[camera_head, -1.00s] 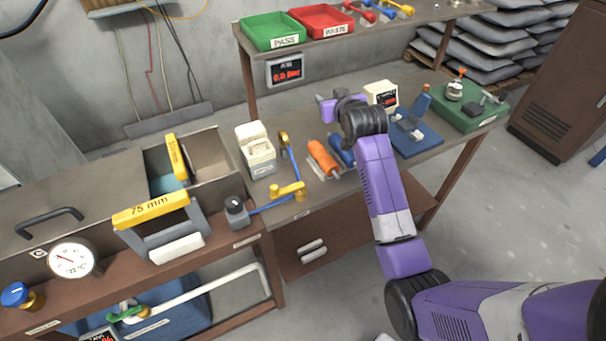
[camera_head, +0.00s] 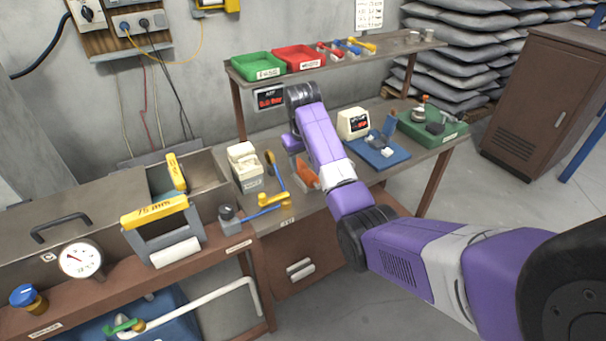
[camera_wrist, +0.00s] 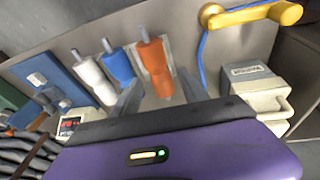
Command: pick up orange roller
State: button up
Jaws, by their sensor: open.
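The orange roller (camera_wrist: 157,68) lies on the bench top in the wrist view, with a thin grey shaft at its far end. In the head view it shows only in part (camera_head: 306,173), as my arm covers the rest. My gripper (camera_wrist: 161,90) is open and empty, and its two grey fingers point toward the bench on either side of the roller's near end. I cannot tell how far above the roller the fingertips are. A blue roller (camera_wrist: 118,66) and a white roller (camera_wrist: 96,80) lie to its left in the wrist view.
A blue tray (camera_head: 393,158) and a white display box (camera_head: 353,122) are to the right. A shelf (camera_head: 345,58) with bins overhangs the bench's back.

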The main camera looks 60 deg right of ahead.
aim_at(305, 169)
jog(key=shift+d+p+x, duration=0.15)
jog(key=shift+p+x, duration=0.2)
jog(key=shift+x, duration=1.1)
jog(key=shift+d+p+x, duration=0.15)
jog(key=shift+p+x, duration=0.15)
jog(key=shift+x, duration=1.1)
jog(key=shift+r, duration=0.1)
grip_shut()
